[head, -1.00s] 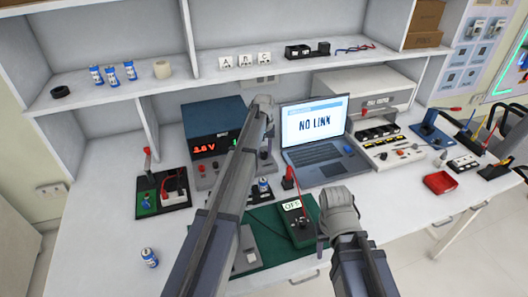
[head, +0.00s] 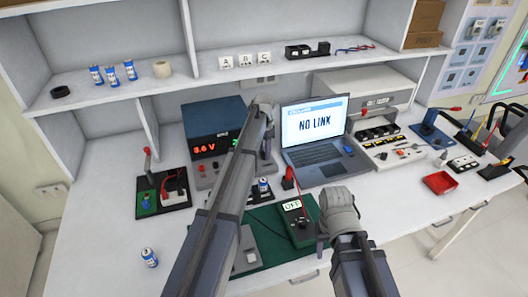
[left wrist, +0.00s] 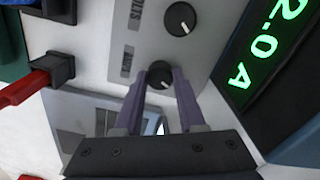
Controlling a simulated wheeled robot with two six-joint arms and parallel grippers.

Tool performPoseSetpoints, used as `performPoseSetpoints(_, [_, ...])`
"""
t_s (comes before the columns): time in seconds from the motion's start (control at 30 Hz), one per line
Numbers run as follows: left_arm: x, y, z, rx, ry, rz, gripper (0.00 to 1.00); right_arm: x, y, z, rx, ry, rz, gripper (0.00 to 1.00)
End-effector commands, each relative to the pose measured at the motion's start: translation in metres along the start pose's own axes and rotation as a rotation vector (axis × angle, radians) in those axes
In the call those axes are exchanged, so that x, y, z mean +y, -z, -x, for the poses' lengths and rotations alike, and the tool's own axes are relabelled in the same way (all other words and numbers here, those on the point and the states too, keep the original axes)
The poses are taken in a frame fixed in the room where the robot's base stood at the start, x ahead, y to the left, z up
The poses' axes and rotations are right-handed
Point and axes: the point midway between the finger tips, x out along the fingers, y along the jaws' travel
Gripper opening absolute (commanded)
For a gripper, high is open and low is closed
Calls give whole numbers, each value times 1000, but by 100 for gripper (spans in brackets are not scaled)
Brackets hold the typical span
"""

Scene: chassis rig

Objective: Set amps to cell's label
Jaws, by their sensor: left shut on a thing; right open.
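The power supply (head: 212,115) has a dark blue case and shows a red 3.6 V in the head view. Its green readout (left wrist: 264,48) reads 2.0 A in the left wrist view. My left gripper (left wrist: 161,76) is shut on the black knob (left wrist: 159,70) labelled AMPS, one finger on each side. In the head view my left arm hides most of that hold. My right gripper (head: 338,212) is open at the mat's right.
The VOLTS knob (left wrist: 180,18) is close beside the AMPS knob. A red plug (left wrist: 32,84) sits near my left fingers. A green meter (head: 297,218) reading OFF stands beside my right gripper. The laptop (head: 318,158) shows NO LINK. The table's front left is mostly clear.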

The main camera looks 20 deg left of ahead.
Motion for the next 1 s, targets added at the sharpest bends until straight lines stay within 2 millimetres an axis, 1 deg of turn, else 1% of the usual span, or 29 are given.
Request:
performPoseSetpoints(0.3, [0, 0, 0, 0, 0, -102, 0, 0, 0, 0, 0, 0, 0, 50])
performPoseSetpoints(0.83, [0, 0, 0, 0, 0, -121, 0, 0, 0, 0, 0, 0, 0, 50])
performPoseSetpoints(0.87, [0, 0, 0, 0, 0, -121, 41, 0, 0, 0, 0, 0, 0, 50])
performPoseSetpoints(1.0, [0, 0, 0, 0, 0, -120, 57, 0, 0, 0, 0, 0, 0, 50])
